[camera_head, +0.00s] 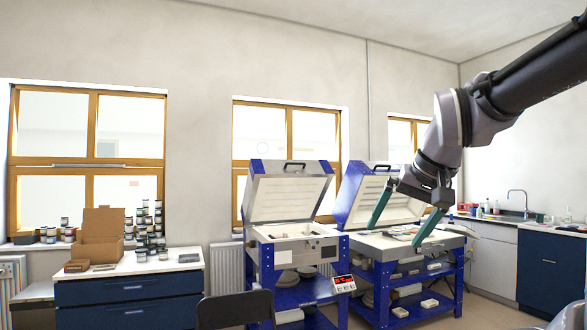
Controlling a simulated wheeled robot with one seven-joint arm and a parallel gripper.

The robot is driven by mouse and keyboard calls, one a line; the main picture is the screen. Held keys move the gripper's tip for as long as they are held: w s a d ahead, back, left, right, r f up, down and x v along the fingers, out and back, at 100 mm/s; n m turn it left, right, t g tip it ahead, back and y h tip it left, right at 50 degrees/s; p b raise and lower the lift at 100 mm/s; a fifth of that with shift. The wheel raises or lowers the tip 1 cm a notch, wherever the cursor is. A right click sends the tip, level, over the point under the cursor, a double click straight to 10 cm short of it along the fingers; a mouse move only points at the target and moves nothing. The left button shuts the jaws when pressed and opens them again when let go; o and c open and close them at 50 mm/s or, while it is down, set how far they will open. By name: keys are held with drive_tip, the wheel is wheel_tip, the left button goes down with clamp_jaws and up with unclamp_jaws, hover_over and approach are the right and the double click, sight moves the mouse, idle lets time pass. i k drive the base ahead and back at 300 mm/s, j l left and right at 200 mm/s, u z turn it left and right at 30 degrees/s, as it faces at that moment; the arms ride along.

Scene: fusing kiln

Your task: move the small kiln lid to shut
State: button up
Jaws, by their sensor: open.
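Two blue-framed kilns stand side by side, both with raised lids. The left one (298,244) looks narrower, and I take it as the small kiln. Its lid (287,198) stands tilted up and back, with a dark handle (294,166) on its upper edge. My gripper (405,214) hangs from the upper right, with its two teal fingers spread wide and nothing visible between them. In the picture it is right of the small kiln's lid, in front of the right-hand kiln, and apart from the small lid. It hides part of the right-hand kiln's lid.
The right-hand kiln has a raised lid (352,194) and a flat bed (384,241) with small pieces on it. A dark chair back (236,309) stands in front. A cabinet (128,289) with jars and boxes is left.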

sight(277, 192)
drive_tip(key=i+j+z, duration=0.5)
drive_tip(key=i, duration=0.25)
drive_tip(key=i+l+z, duration=0.1)
drive_tip(key=i+z, duration=0.8)
drive_tip(key=i, duration=1.3)
drive_tip(key=i+u, duration=0.45)
drive_tip(key=i+l+u, duration=0.2)
drive_tip(key=i+u, duration=0.25)
drive_tip(key=i+j+u, duration=0.1)
drive_tip(key=u, duration=0.25)
drive_tip(key=i+u, duration=0.55)
drive_tip(key=u, duration=0.2)
